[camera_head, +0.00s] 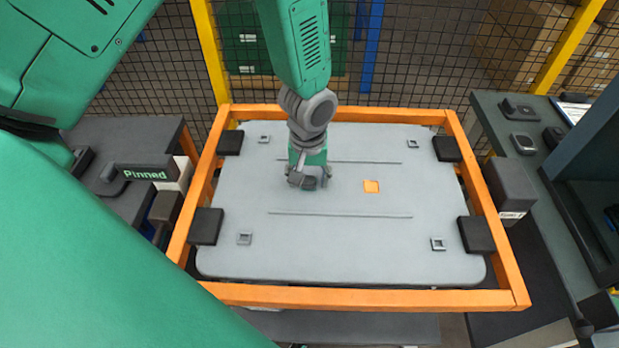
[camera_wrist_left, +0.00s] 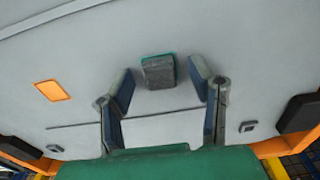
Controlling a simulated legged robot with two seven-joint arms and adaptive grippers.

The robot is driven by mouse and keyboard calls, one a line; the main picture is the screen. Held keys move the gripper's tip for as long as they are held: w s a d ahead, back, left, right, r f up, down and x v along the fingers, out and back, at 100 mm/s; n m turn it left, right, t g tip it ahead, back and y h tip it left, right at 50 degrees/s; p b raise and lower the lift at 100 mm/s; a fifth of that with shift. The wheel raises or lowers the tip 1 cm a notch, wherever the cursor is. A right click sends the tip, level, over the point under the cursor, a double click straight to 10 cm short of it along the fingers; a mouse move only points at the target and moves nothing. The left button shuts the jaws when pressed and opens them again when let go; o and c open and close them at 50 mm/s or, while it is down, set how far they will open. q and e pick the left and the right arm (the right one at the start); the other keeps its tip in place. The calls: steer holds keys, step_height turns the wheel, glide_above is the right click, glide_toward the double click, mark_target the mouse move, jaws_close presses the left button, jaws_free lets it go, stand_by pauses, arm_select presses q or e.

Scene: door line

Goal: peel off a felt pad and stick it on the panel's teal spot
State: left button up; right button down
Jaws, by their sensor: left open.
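The pale grey panel (camera_head: 340,245) lies in an orange frame. My left gripper (camera_head: 309,178) is over the panel, left of its middle. In the left wrist view its two fingers (camera_wrist_left: 161,74) are spread open. A dark grey felt pad (camera_wrist_left: 158,73) lies on the panel between and just beyond the fingertips, with a gap to each finger. A thin rim of the teal spot (camera_wrist_left: 156,55) shows along the pad's top and right edges; the pad covers the rest. In the head view the gripper hides the spot. My right gripper is not in view.
An orange square (camera_head: 371,186) is on the panel, right of the gripper. Dark blocks (camera_head: 477,234) sit at the frame's corners. The orange frame (camera_head: 360,296) rings the panel. A bench with a "Pinned" sign (camera_head: 146,173) stands left; another bench (camera_head: 520,130) stands right. Mesh fencing is behind.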

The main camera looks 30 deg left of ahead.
arm_select(q)
step_height(320, 180, up, 11)
steer(key=shift+s+d+r, duration=0.15)
steer(key=shift+s, duration=0.1)
stand_by(0.8)
